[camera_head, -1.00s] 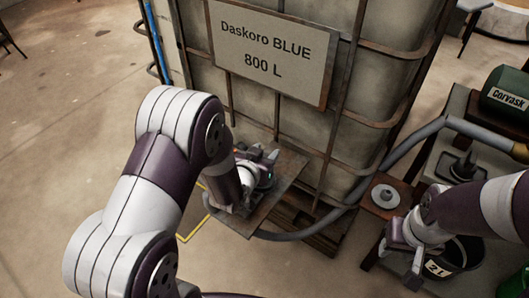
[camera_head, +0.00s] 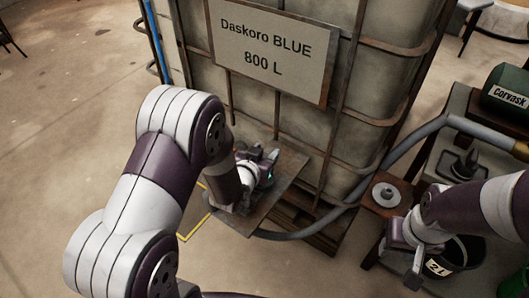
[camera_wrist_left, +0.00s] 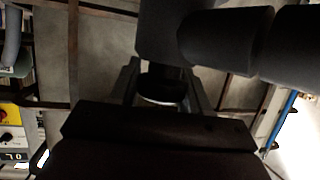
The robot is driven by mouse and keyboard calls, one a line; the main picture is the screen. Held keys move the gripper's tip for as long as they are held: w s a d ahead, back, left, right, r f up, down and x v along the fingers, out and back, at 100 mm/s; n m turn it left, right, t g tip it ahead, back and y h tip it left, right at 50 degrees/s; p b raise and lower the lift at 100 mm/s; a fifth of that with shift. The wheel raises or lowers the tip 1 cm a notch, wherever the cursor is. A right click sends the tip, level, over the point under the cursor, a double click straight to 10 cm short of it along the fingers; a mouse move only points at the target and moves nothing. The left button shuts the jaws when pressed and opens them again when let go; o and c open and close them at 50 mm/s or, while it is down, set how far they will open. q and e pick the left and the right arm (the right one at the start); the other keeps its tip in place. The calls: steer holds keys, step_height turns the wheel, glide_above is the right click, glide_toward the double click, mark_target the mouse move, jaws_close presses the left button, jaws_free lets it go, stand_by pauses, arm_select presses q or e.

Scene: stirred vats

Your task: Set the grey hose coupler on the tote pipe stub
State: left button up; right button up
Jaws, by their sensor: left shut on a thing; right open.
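My left gripper (camera_head: 263,167) is low in front of the tote (camera_head: 385,95), beside the rusty plate on its front. It is shut on the grey hose coupler. In the left wrist view, the coupler (camera_wrist_left: 163,35) is a dark grey shape at the fingertips (camera_wrist_left: 163,82). Dark cylinders continue from it to the right. I cannot tell where coupler and pipe stub meet, or whether they touch. In the head view my arm and gripper hide the coupler and stub. My right gripper (camera_head: 403,262) is open and empty beside the black bucket at the lower right.
A grey hose (camera_head: 408,142) curves from the right, under the rusty plate (camera_head: 262,208). A black bucket (camera_head: 462,256), a small stand with a round grey part (camera_head: 386,194) and a green canister (camera_head: 507,92) stand at right.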

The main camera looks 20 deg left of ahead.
arm_select(q)
steer(key=shift+f, duration=0.3)
steer(key=o, duration=0.8)
steer(key=shift+o, duration=0.2)
steer(key=p+v, duration=0.4)
steer(key=v, duration=0.7)
steer(key=shift+p, duration=0.3)
steer(key=shift+w, duration=0.1)
